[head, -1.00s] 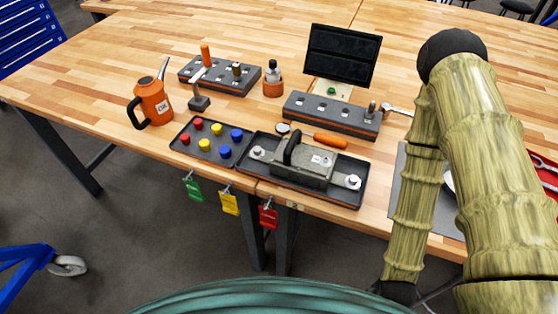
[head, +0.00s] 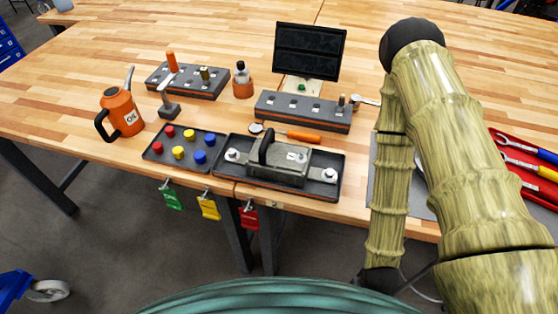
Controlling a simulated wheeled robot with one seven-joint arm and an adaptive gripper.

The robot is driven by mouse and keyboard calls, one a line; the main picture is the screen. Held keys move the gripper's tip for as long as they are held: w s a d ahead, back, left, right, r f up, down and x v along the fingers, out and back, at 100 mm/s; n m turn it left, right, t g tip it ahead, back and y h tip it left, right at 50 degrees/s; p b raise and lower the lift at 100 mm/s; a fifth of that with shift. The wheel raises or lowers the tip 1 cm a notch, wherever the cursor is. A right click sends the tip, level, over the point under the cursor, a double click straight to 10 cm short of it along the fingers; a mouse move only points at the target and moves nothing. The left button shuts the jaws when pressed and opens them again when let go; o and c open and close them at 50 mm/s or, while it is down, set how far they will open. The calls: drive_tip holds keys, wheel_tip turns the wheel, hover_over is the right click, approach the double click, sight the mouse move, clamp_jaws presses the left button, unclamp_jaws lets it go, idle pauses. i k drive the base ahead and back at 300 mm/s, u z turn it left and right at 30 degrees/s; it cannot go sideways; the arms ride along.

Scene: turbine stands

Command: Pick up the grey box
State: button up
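The grey box (head: 291,168) is a grey-green metal block with a black arched handle (head: 266,148) on its top left. It sits in a dark tray (head: 333,197) at the table's front edge, with a white-capped round part at each side. My bamboo-patterned arm stands at the right of the view, clear of the box in the picture. My gripper is not in view.
A tray of coloured caps (head: 155,150) adjoins at left. An orange-handled tool (head: 292,135) and a slotted grey block (head: 300,110) lie behind. An orange oil can (head: 120,113) stands left. A red tool tray (head: 523,158) is at right.

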sight(267, 159)
drive_tip(key=z, duration=2.4)
drive_tip(key=k, duration=2)
drive_tip(key=u, duration=2.35)
